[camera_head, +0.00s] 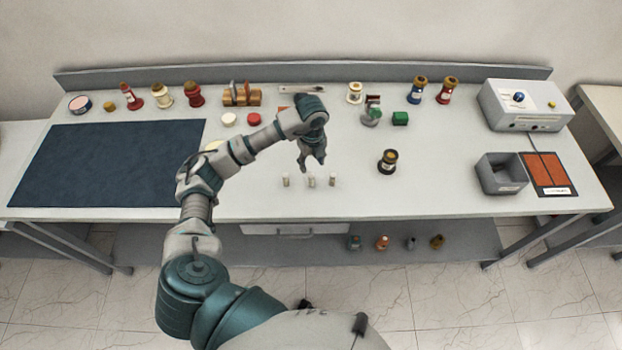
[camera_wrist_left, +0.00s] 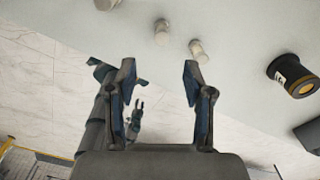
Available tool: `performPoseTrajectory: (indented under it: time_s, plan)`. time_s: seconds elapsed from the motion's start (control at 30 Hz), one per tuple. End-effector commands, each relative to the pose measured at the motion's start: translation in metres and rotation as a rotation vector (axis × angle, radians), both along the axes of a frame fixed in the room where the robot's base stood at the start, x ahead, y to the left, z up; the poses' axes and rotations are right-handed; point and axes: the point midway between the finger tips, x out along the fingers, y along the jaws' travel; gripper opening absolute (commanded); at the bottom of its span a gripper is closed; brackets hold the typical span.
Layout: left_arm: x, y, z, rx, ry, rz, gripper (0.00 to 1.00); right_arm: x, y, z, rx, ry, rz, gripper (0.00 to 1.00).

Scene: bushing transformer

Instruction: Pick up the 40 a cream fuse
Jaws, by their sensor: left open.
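Three small cream fuses stand upright in a row near the front edge of the workbench: a left one (camera_head: 286,181), a middle one (camera_head: 311,180) and a right one (camera_head: 333,180). Their ratings are too small to read, so I cannot tell which is 40 A. My left gripper (camera_head: 312,164) is open and empty, pointing down just behind the row. In the left wrist view, the middle fuse (camera_wrist_left: 162,33) and right fuse (camera_wrist_left: 198,51) show beyond the open fingers (camera_wrist_left: 159,76), apart from them. The left fuse (camera_wrist_left: 105,4) is cut by the top edge. A small gripper, seemingly my right (camera_wrist_left: 136,112), shows low down.
A dark bushing with a gold top (camera_head: 387,162) stands right of the fuses. A grey bin (camera_head: 500,174) and a control box (camera_head: 526,104) stand at the right. A dark mat (camera_head: 108,165) covers the left. Several bushings line the back.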

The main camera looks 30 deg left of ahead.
Motion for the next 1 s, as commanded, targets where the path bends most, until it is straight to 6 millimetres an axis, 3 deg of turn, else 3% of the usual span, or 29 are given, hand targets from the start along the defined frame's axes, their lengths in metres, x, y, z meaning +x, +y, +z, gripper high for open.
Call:
performPoseTrajectory:
  time_s: [0.1, 0.37, 0.6, 0.9, 0.93, 1.0]
  plan:
    - [-0.001, 0.001, -0.021, -0.003, 0.002, -0.001, 0.52, 0.000, -0.004, 0.004, -0.005, 0.000, 0.002, 0.40]
    - [0.002, 0.004, -0.044, -0.005, 0.002, 0.000, 0.52, 0.001, -0.014, 0.009, -0.016, -0.001, 0.003, 0.40]
    - [0.007, 0.008, -0.080, -0.005, 0.002, -0.001, 0.52, 0.001, -0.014, 0.018, -0.016, -0.001, 0.002, 0.40]
    - [0.007, 0.006, -0.088, -0.003, -0.002, -0.002, 0.52, 0.001, -0.010, 0.018, -0.011, -0.001, 0.000, 0.40]
    - [0.007, 0.006, -0.088, -0.003, -0.002, -0.002, 0.49, 0.001, -0.009, 0.018, -0.011, -0.001, 0.000, 0.40]
    - [0.007, 0.006, -0.088, -0.004, -0.001, -0.002, 0.32, 0.001, -0.008, 0.018, -0.010, -0.001, -0.001, 0.40]
